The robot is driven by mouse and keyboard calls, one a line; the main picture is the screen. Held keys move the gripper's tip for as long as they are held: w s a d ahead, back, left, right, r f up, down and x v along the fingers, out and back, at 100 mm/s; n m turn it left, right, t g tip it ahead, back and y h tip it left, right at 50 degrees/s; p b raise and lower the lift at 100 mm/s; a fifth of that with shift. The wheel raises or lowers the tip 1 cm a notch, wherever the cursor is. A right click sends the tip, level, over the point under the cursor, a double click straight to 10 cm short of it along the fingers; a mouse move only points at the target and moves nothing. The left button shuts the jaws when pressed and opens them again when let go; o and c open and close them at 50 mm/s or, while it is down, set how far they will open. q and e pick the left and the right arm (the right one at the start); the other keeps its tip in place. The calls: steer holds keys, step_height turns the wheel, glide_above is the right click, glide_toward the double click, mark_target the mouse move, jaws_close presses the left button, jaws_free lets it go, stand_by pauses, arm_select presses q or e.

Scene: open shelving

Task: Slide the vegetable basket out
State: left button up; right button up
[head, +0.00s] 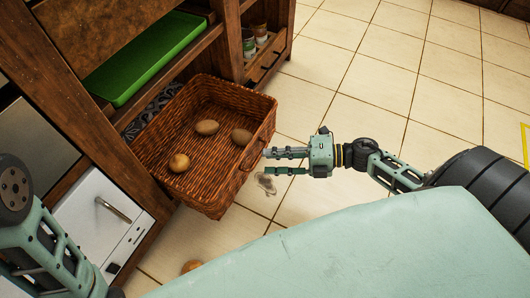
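The brown wicker vegetable basket (262,112) juts out of a low shelf opening over the tiled floor. Its back end is near the shelf. Inside lie two brownish potato-like vegetables, one in the middle (207,127) and one by the front wall (241,136), and a yellowish onion-like one (179,162). My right gripper (267,161) is at the basket's front side by its handle (247,156). Its two fingers are apart with a visible gap and nothing clearly between them. Whether the fingertips touch the basket is unclear. Only links of my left arm show; its gripper is out of view.
A green tray (155,55) lies on the shelf above the basket. Jars (249,42) stand in a wooden rack beyond. A white drawer front with a handle (113,209) is at left. A round vegetable (191,266) and a pale object (265,183) appear below. Floor at right is clear.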

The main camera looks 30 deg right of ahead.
steer(key=v, duration=0.9)
steer(key=shift+r, duration=0.1)
